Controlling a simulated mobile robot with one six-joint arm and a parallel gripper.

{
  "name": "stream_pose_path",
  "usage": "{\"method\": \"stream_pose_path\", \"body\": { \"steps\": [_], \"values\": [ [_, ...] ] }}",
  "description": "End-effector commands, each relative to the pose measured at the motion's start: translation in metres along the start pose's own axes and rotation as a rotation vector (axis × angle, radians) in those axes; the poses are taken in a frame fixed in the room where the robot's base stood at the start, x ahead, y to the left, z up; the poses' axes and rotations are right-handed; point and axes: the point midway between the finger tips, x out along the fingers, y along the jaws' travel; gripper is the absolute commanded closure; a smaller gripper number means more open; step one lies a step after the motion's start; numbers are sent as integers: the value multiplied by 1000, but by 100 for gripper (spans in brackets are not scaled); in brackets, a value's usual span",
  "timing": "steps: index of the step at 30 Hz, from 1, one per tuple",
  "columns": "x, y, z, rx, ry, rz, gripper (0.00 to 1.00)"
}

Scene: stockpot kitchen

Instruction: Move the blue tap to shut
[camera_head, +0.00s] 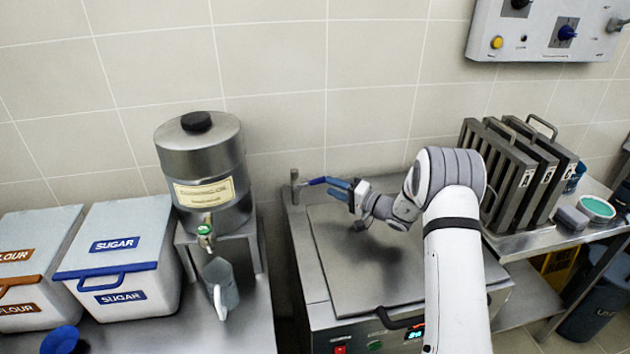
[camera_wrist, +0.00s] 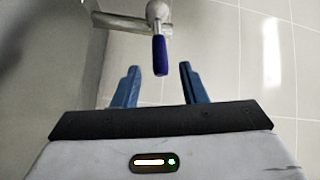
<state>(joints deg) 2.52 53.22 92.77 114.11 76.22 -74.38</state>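The blue tap is a metal pipe fitting with a blue lever handle (camera_head: 317,181), standing at the back left corner of the steel appliance. In the wrist view, the blue handle (camera_wrist: 160,55) points down the picture from a round metal joint on a pipe (camera_wrist: 125,22). My gripper (camera_head: 335,187) is close to the handle's right end. In the wrist view my gripper (camera_wrist: 158,69) is open, with one blue finger on each side of the handle's end. A gap shows on both sides. I cannot tell the exact depth between them.
Below my gripper is the appliance's flat steel lid (camera_head: 365,265). A steel urn (camera_head: 205,150) with a green-handled spout and a jug (camera_head: 220,285) stand to the left. Upright dark racks (camera_head: 500,175) stand to the right. The tiled wall (camera_head: 370,60) is close behind the tap.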

Motion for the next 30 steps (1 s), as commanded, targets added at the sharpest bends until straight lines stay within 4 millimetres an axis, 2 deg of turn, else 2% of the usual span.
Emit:
{"method": "stream_pose_path", "body": {
  "steps": [6,12,22,30],
  "values": [
    [37,-2,1,3,-4,0,62],
    [57,-1,2,2,-4,1,62],
    [61,0,2,2,-3,2,62],
    [61,-1,2,2,-4,1,84]
  ]
}}
